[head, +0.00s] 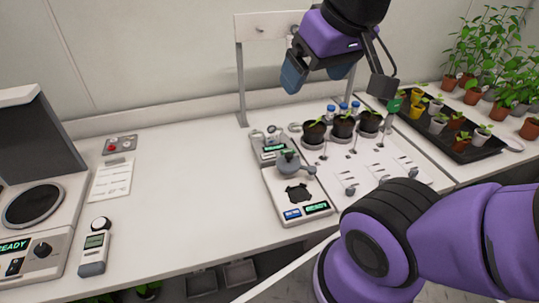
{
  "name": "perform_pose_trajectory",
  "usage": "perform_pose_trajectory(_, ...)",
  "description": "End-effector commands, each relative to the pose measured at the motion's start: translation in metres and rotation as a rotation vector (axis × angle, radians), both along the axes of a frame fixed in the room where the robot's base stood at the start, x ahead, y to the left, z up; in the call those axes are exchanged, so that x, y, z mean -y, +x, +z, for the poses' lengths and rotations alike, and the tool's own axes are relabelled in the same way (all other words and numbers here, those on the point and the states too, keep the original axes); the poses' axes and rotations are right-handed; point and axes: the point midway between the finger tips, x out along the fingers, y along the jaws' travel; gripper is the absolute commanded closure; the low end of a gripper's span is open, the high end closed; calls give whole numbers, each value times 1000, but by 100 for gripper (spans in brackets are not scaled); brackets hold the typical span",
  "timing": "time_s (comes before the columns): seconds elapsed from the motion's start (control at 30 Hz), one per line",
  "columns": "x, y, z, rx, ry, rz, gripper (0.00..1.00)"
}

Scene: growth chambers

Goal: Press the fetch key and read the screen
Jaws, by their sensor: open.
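My gripper (337,84) is open and empty, high above the back of the bench. A white device (297,207) stands at the bench's middle, with a dark patch on its top and small lit blue and green panels on its front edge. A second unit with a lit green display (273,150) stands behind it. A machine at the far left has a green screen (14,246) reading "READY", with a switch and a knob below. A handheld meter (95,253) with a small display lies near it. I cannot tell which key is the fetch key.
A small grey box (119,144) with a red button sits at the back left, above a printed sheet (111,180). Dark pots with seedlings (343,124) stand right of the middle. A black tray (481,147) of small pots is farther right. The bench's left middle is clear.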

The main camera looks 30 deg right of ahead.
Motion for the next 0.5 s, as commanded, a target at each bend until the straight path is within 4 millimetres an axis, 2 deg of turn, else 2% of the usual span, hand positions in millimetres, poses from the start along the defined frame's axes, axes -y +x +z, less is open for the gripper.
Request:
perform_pose_trajectory(0.03,0,0,0,0,0,0,20)
perform_pose_trajectory(0.37,0,0,0,0,0,0,96)
perform_pose_trajectory(0.4,0,0,0,0,0,0,100)
perform_pose_trajectory(0.5,0,0,0,0,0,0,100)
